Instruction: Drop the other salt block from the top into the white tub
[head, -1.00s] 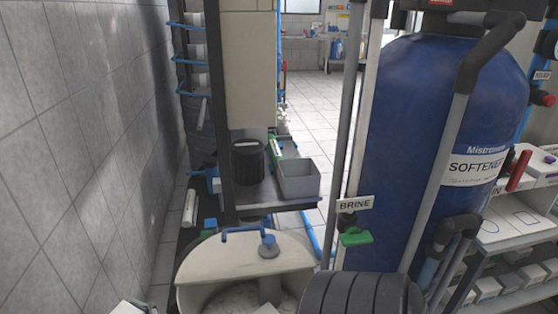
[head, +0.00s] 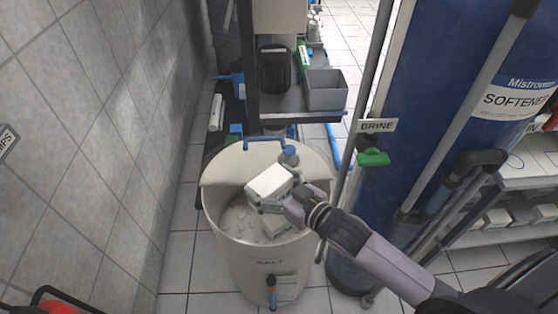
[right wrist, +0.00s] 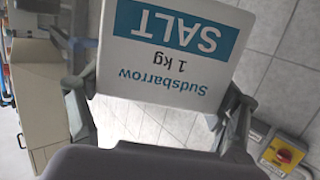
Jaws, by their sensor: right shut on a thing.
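The white tub (head: 250,262) is round, marked SALT, and stands on the floor in the middle of the head view. Its top is partly open, with pale salt (head: 240,225) inside. My right gripper (head: 282,198) is shut on a white salt block (head: 268,180) and holds it, tilted, above the tub's opening. In the right wrist view the block's label (right wrist: 170,45) reads Sudsbarrow 1 kg SALT, upside down, with a finger at each side. The block and gripper hide part of the inside of the tub. My left gripper is not in view.
A pipe (head: 352,150) with a BRINE sign (head: 377,125) and green valve handle (head: 373,158) rises right of the tub. Beyond it stands a blue softener tank (head: 440,110). A shelf with a grey bin (head: 325,95) is behind the tub, a tiled wall at left.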

